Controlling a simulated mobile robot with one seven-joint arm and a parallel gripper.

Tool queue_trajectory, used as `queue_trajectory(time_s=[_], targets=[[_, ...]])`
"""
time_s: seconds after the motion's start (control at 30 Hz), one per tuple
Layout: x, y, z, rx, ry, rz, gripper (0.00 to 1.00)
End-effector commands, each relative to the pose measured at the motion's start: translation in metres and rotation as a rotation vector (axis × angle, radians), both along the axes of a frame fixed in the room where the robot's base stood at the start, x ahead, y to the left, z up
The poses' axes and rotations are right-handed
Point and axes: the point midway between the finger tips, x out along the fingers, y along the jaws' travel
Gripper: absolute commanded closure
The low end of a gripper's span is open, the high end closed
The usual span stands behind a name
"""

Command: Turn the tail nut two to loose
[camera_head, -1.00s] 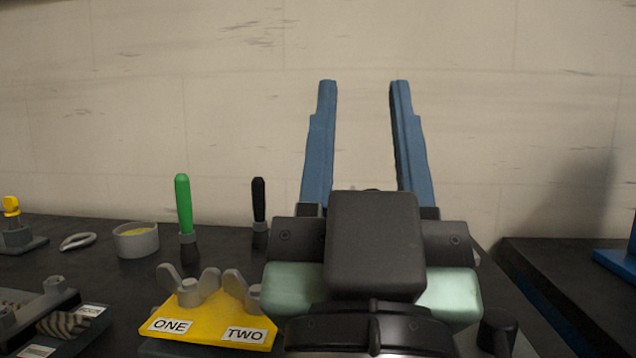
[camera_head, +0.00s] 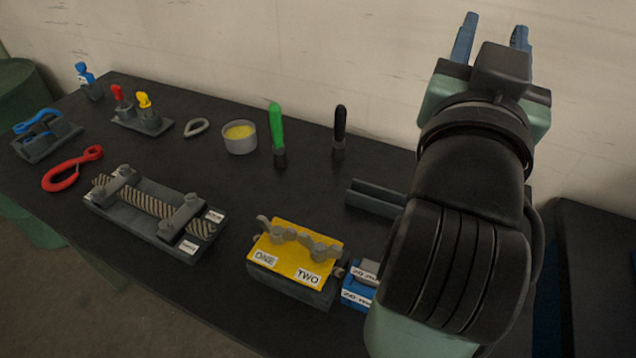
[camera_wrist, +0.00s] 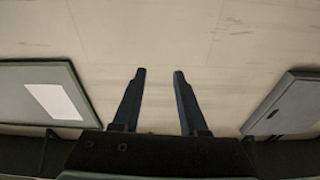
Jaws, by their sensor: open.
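A yellow plate (camera_head: 297,250) on a dark block bears two grey wing nuts and the white labels ONE and TWO. The wing nut nearer the ONE label (camera_head: 277,231) is at the left, and the wing nut nearer the TWO label (camera_head: 319,248) is at the right. No part seen is marked as the tail nut. My gripper (camera_head: 493,38) is up at the right, well above and behind the plate, pointing toward the wall. Its two blue fingers are apart and empty, and they also show in the wrist view (camera_wrist: 160,74).
A dark fixture with a rope (camera_head: 150,203) lies left of the plate. A blue block (camera_head: 357,299) sits close to its right.

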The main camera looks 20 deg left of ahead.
Motion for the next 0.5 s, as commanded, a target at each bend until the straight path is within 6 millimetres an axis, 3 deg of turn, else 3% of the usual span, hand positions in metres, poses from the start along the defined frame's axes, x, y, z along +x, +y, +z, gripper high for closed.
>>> queue_trajectory(time_s=[0.03, 0.3, 0.4, 0.5], targets=[[0.006, -0.001, 0.021, 0.017, 0.04, -0.003, 0.57], [0.038, -0.01, 0.029, 0.211, 0.312, -0.071, 0.57], [0.051, -0.011, 0.014, 0.398, 0.48, -0.148, 0.57], [0.055, 0.0, -0.029, 0.667, 0.677, -0.284, 0.57]])
